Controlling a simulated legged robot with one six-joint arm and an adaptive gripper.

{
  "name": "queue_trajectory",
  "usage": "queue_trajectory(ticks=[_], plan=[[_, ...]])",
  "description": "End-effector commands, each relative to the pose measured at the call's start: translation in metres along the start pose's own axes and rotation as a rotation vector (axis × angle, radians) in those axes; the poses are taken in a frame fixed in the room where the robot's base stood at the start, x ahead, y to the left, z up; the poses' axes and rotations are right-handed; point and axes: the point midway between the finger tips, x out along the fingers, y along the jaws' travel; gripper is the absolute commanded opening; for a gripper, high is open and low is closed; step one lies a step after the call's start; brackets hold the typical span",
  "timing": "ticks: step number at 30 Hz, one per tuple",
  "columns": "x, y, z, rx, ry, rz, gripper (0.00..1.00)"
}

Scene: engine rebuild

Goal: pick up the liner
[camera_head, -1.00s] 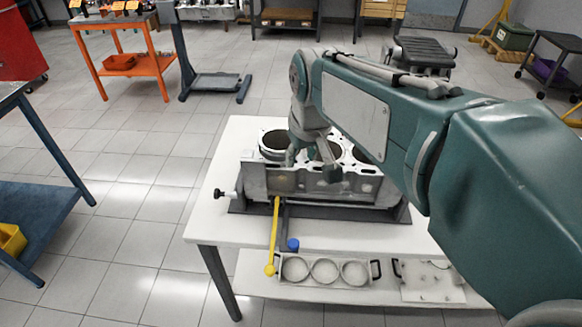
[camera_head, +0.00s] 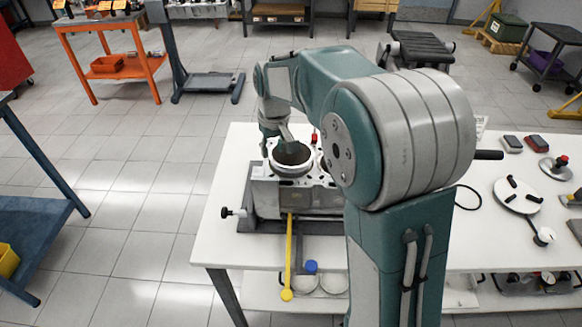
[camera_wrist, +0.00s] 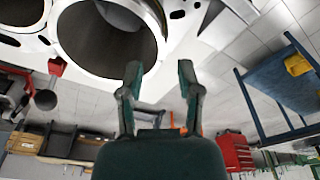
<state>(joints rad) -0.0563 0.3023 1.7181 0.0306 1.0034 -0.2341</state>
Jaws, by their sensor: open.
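The liner (camera_head: 291,165) appears as a pale metal ring around a dark bore at the left end of the engine block (camera_head: 268,197). In the wrist view the liner (camera_wrist: 70,52) is large at the upper left, with its rim and dark inside showing. My gripper (camera_head: 286,145) is low over the liner's far side in the head view, and its fingertips are hard to make out there. In the wrist view my gripper (camera_wrist: 159,72) is open and empty, its two fingers apart. The left fingertip overlaps the liner's lower rim; I cannot tell whether it touches.
The block stands on a white table (camera_head: 228,180). A yellow rod (camera_head: 289,250) and a blue cap (camera_head: 311,267) are at its front. My arm hides the block's right part. Tools and a round white plate (camera_head: 517,196) lie at the table's right. Floor is free at left.

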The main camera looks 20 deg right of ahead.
Motion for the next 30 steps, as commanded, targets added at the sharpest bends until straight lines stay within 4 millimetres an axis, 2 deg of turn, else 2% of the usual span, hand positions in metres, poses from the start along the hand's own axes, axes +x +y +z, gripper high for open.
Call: queue_trajectory(ticks=[7,11,19,20,21,23,24,30], plan=[[0.033,-0.001,0.010,0.001,-0.004,-0.002,0.46],[0.049,0.000,0.009,0.001,-0.002,-0.001,0.46],[0.055,-0.001,0.009,0.001,-0.003,-0.001,0.46],[0.055,-0.001,0.009,0.001,-0.003,-0.001,0.52],[0.055,-0.001,0.010,0.001,-0.004,-0.001,0.34],[0.055,-0.001,0.010,0.001,-0.004,-0.001,0.08],[0.055,0.000,0.010,0.001,-0.005,0.000,0.00],[0.057,0.001,0.011,0.000,-0.010,-0.002,0.00]])
